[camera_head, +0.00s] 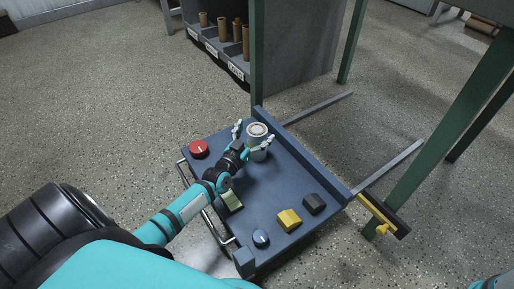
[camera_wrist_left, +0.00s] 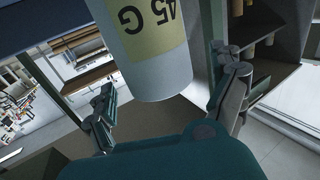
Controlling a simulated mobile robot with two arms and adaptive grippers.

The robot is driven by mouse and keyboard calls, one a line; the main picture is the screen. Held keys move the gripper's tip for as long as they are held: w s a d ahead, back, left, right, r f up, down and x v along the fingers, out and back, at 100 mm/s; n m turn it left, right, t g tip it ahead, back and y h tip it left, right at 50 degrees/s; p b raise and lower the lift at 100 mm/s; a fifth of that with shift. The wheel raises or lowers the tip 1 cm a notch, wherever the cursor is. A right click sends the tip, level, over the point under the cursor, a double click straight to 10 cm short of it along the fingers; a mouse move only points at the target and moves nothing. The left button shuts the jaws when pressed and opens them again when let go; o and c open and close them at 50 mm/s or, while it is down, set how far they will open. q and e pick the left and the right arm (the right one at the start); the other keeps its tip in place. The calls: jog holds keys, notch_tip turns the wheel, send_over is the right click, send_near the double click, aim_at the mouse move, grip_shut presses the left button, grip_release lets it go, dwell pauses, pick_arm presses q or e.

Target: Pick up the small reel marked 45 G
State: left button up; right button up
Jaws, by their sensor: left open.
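The small reel (camera_head: 257,138) stands upright on a dark blue panel (camera_head: 285,178) in the head view. In the left wrist view the reel (camera_wrist_left: 165,65) is a pale cylinder with a yellow label reading 45 G, upside down in that picture. My left gripper (camera_head: 256,137) is open, with one finger on each side of the reel. In the left wrist view its fingers (camera_wrist_left: 168,95) stand apart, with visible gaps between them and the reel. My right gripper is not in view.
The panel also holds a red knob (camera_head: 199,149), a green block (camera_head: 231,201), a yellow block (camera_head: 289,219), a black block (camera_head: 314,203) and a blue knob (camera_head: 261,238). A raised wall edges its far side. A green post (camera_head: 257,60) and shelf with brown tubes (camera_head: 222,28) stand behind.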

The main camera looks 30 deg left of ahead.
pick_arm(q)
jog(key=shift+w, duration=0.8)
jog(key=shift+c, duration=0.4)
jog(key=c, duration=1.6)
jog(key=shift+c, duration=0.7)
jog(key=shift+r, duration=0.1)
